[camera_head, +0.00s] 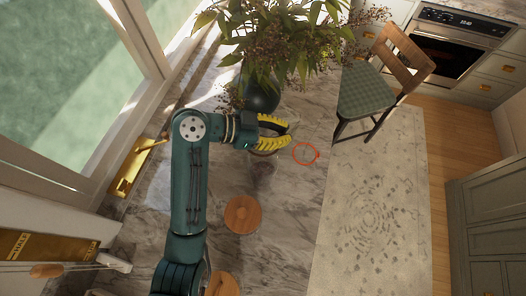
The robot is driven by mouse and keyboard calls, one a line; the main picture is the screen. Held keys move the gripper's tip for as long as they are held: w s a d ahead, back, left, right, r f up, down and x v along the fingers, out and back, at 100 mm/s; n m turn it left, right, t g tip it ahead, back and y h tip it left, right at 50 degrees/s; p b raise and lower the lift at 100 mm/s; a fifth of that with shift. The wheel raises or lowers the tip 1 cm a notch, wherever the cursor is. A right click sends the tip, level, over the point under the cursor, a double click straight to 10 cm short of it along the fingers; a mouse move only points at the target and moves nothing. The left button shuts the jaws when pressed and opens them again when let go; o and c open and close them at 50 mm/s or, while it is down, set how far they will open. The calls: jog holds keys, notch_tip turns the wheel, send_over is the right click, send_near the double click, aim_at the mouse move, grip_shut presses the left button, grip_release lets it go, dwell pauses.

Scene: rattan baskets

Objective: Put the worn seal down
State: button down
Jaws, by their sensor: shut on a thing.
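The worn seal, a thin red-orange ring (294,158) with a small tab on its right side, shows just to the right of my gripper's fingertips. My gripper (288,135), with curved yellow ribbed fingers, reaches right over the marble counter (288,205). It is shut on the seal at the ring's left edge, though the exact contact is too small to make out. I cannot tell how high the ring is above the counter.
A dark vase (262,98) with leafy branches stands just behind my gripper. A round wooden piece (242,214) lies nearer, and another (224,284) is partly hidden by my arm. A brass-coloured object (134,170) lies left. A chair (366,92) stands right of the counter.

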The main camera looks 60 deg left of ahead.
notch_tip(320, 180, down, 10)
jog(key=p, duration=0.1)
jog(key=shift+r, duration=0.15)
jog(key=c, duration=1.1)
grip_release()
jog(key=b+v, duration=0.2)
jog(key=v, duration=1.3)
jog(key=shift+s+a, duration=0.1)
jog(key=shift+a, duration=0.05)
jog(key=shift+o, duration=1)
jog(key=shift+s+a+r, duration=0.15)
jog(key=shift+s+r, duration=0.05)
jog(key=shift+s, duration=0.25)
